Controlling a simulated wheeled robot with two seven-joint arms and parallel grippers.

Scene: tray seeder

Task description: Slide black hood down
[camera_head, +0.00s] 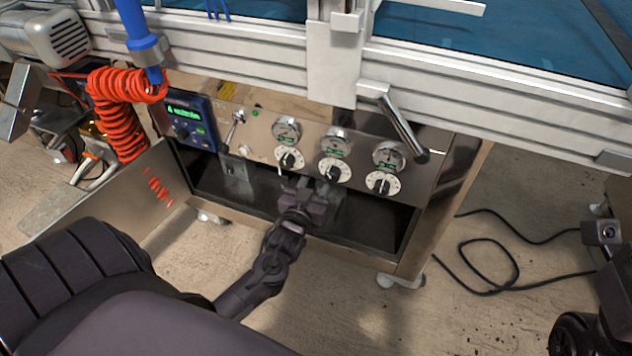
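A dark, glossy area (375,226) spans the front of the steel machine below its control panel. I take it for the black hood, but cannot tell a hood panel from a dark recess here. My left gripper (303,188) is in front of the middle of this area, just below the dials. Its dark fingers blend into the background, so I cannot tell whether they are open or touch anything. My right gripper's fingers are not in view.
The control panel (262,138) carries gauges, white dials and a small toggle lever. A blue display box (190,122) and a red coiled hose (112,112) are at left. A metal lever (400,125) hangs at right. A black cable (500,255) lies on the floor.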

